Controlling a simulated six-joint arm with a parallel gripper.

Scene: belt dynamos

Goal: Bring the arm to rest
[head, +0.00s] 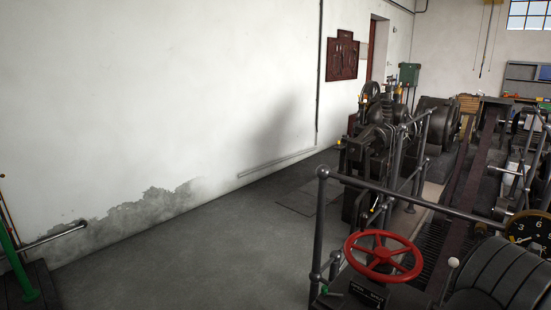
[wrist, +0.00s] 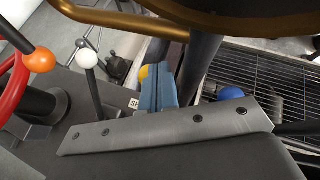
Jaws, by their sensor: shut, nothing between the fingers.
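My gripper (wrist: 162,76) shows in the wrist view as two blue fingers side by side, shut with nothing between them. They stick out past a grey bolted bar across the lower part of that view. Neither my arm nor my gripper shows in the head view. In the wrist view, a brass-coloured rim (wrist: 240,27) crosses the top beyond the fingers, and a white-knobbed lever (wrist: 87,58) stands to their left. I cannot tell how far the fingers are from these.
A red handwheel (head: 383,254), a railing (head: 440,206) and a dial (head: 530,228) stand at the right front in the head view. Dark machinery (head: 375,140) fills the right behind them. The grey floor (head: 215,245) at centre left is clear, beside a white wall (head: 150,100).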

